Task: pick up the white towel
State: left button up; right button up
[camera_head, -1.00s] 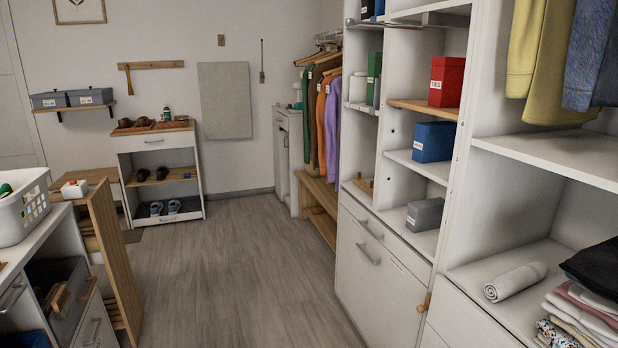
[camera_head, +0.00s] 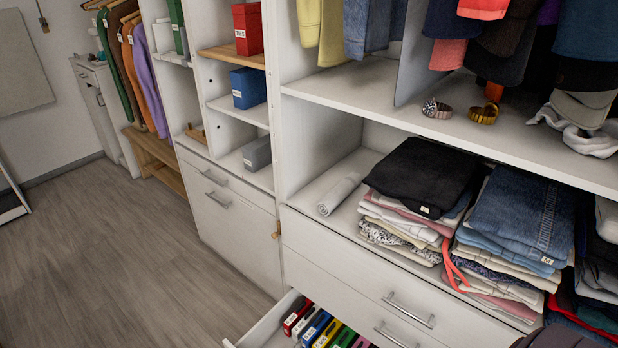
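The white towel (camera_head: 339,194) is rolled up and lies on the lower shelf of the cubby unit, at its left end. It sits just left of a stack of folded clothes topped by a black garment (camera_head: 424,172). Neither of my grippers shows in the head view, so I cannot see their state. Nothing covers the towel from this angle.
A drawer (camera_head: 262,325) below stands open with several coloured boxes inside. Folded jeans (camera_head: 522,212) are stacked farther right. An upper shelf (camera_head: 370,92) with two watches overhangs the towel's shelf. The wooden floor (camera_head: 110,262) at left is clear.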

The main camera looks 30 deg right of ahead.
aim_at(335, 197)
jog(key=i+j+z, duration=0.1)
jog(key=z, duration=0.55)
jog(key=i+j+z, duration=0.4)
jog(key=j, duration=0.25)
jog(key=j+z, duration=0.25)
jog(key=j, duration=0.1)
